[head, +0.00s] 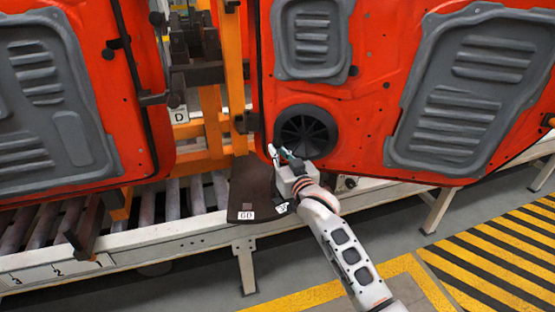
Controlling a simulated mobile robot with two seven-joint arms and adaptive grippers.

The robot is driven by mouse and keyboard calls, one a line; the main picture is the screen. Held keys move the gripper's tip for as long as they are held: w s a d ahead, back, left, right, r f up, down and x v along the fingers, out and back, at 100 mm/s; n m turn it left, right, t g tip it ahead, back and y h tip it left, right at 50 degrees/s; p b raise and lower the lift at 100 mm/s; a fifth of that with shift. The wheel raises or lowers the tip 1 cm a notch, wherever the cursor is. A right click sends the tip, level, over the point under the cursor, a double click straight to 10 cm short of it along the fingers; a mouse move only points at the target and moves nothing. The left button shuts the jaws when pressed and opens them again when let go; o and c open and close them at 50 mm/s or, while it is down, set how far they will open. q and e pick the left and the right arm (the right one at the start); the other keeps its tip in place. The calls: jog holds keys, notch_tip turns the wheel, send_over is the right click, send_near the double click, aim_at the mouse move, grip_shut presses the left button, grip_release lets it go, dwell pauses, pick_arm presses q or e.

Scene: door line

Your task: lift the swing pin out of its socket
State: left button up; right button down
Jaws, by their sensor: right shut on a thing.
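My right gripper (283,154) is at the lower edge of the right red door, just below and left of the round black speaker. Its arm comes in from the lower right. It is shut on a small dark thing, which I take to be the swing pin; the fingers and wrist hide most of it. I cannot make out the socket or how deep the pin sits in it. My left gripper is not in view.
Two red doors, left (136,112) and right (372,120), hang above a roller conveyor (198,196). A dark brown plate (250,188) with a white label is left of my gripper. An orange post (233,75) stands between the doors. Striped floor (500,255) is clear at right.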

jog(key=shift+r, duration=0.5)
jog(key=c, duration=2.1)
grip_release()
jog(key=shift+c, duration=0.2)
jog(key=shift+f, duration=0.1)
jog(key=shift+s+d+f, duration=0.1)
jog(key=shift+f, duration=0.05)
jog(key=v, duration=1.1)
jog(key=shift+s, duration=0.4)
